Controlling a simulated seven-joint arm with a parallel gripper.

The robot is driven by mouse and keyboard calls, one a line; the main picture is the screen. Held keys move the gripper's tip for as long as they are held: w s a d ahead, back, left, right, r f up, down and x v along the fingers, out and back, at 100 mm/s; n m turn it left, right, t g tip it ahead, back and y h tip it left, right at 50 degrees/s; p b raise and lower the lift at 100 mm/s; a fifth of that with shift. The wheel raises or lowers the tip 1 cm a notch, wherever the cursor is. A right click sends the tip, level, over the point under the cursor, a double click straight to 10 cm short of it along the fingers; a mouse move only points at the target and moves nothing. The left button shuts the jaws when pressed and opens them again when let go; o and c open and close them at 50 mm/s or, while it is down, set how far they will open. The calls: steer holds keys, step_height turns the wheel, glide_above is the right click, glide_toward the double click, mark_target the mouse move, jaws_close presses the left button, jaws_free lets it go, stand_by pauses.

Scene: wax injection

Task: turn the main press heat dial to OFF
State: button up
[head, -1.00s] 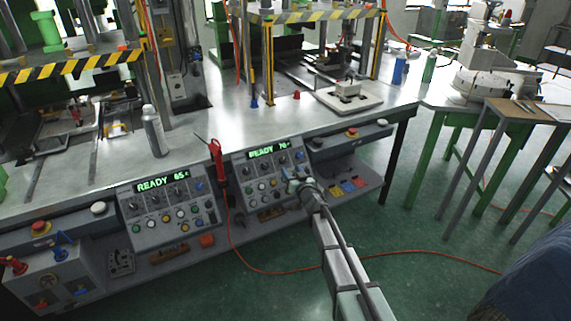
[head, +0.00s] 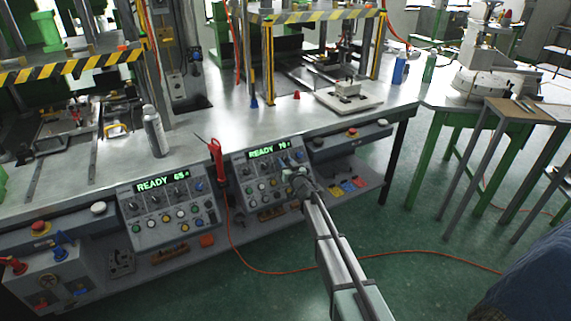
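Two grey control panels are mounted on the front of the bench. The left panel (head: 150,236) has a green display (head: 163,182) that reads "READY" and a number that looks like 65. The right panel (head: 245,188) has a green display (head: 268,150) that reads "READY" and a number that looks like 70. Both carry dark dials and several coloured buttons. I cannot read which dial is the main press heat dial. My gripper (head: 291,175) is at the right part of the right panel and covers some controls there. Its fingers are too small and hidden to tell open from shut.
A red tool (head: 217,160) hangs between the panels, its orange cable running across the green floor. A spray can (head: 154,131) stands on the bench. A shelf below holds coloured blocks. Red emergency buttons sit at both sides.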

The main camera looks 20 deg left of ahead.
steer(key=c, duration=0.6)
steer(key=shift+n, duration=0.3)
